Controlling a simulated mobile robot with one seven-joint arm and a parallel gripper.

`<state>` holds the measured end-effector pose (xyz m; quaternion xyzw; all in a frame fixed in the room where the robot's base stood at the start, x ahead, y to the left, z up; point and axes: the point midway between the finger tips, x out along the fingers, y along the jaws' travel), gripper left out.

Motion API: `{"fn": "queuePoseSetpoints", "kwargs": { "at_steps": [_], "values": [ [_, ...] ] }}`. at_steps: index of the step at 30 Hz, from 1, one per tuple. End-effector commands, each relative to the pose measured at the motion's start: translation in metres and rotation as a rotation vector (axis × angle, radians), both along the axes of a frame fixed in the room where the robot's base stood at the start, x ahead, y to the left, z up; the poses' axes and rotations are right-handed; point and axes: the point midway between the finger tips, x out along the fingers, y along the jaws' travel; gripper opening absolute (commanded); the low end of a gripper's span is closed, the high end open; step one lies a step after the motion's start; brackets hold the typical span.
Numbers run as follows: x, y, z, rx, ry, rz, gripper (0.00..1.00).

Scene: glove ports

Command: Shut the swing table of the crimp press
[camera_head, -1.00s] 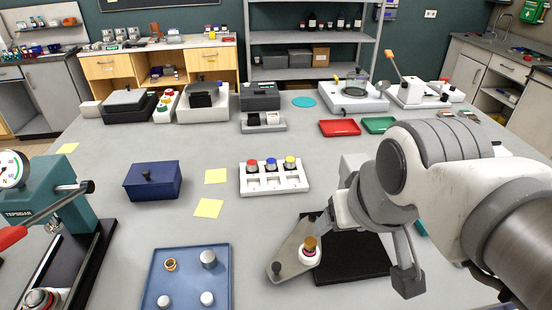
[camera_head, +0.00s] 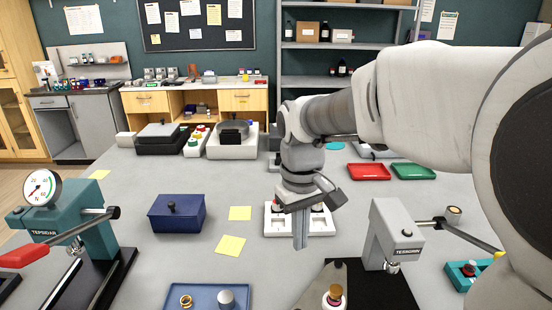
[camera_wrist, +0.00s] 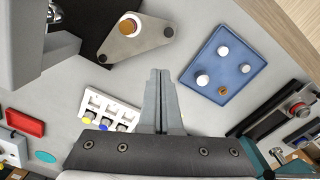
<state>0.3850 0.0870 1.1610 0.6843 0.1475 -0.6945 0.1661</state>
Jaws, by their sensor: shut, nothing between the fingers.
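The crimp press (camera_head: 393,232) is the light grey press on a black base (camera_head: 388,288), right of centre in the head view. Its swing table (camera_head: 317,290), a flat grey plate, sticks out to the left of the press head, swung out. A vial with an orange-brown top (camera_head: 335,294) stands on it. In the wrist view the swing table (camera_wrist: 148,42) shows whole, with a dark knob (camera_wrist: 168,32) at one end. The press head fills the upper left there. My gripper (camera_head: 300,243) is shut and empty, above the bench left of the press; its fingertips (camera_wrist: 160,72) appear apart from the plate.
A white rack (camera_head: 320,228) with capped pieces stands behind my fingers. A blue tray (camera_head: 205,290) lies left of the swing table, partly cut off. A teal gauge press (camera_head: 90,235) stands at far left. The press lever (camera_head: 470,238) reaches right. A navy box (camera_head: 177,213) stands left.

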Motion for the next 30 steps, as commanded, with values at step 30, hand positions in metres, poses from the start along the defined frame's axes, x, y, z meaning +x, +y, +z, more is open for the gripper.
{"fn": "queuePoseSetpoints", "kwargs": {
  "at_steps": [30],
  "values": [
    [0.024, 0.045, -0.163, -0.099, 0.21, 0.194, 0.0]
  ]
}}
